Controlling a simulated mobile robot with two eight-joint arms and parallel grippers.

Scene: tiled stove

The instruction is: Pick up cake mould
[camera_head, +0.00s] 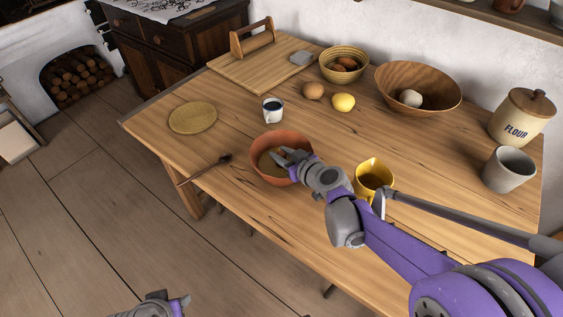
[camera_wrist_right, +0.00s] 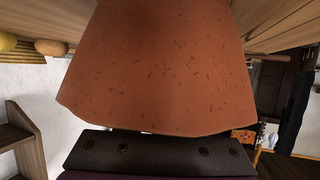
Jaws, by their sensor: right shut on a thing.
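The cake mould looks to be the round terracotta-orange bowl (camera_head: 264,173) near the front edge of the table. My right gripper (camera_head: 284,156) reaches it from the right and is shut on its near right wall. In the right wrist view the mould's speckled orange side (camera_wrist_right: 160,75) fills the middle, close to the camera, and hides the fingertips. I cannot tell whether the mould rests on the table or is slightly above it. My left gripper (camera_head: 168,302) is partly in view at the bottom, over the floor, away from the table; its jaw state is unclear.
A yellow jug (camera_head: 369,167) stands close to my right arm. A dark spoon (camera_head: 205,169) lies left of the mould, a mug (camera_head: 272,114) behind it. A woven mat (camera_head: 192,118), wooden bowl (camera_head: 430,73), flour jar (camera_head: 519,117) and grey cup (camera_head: 508,174) are also on the table (camera_head: 235,118).

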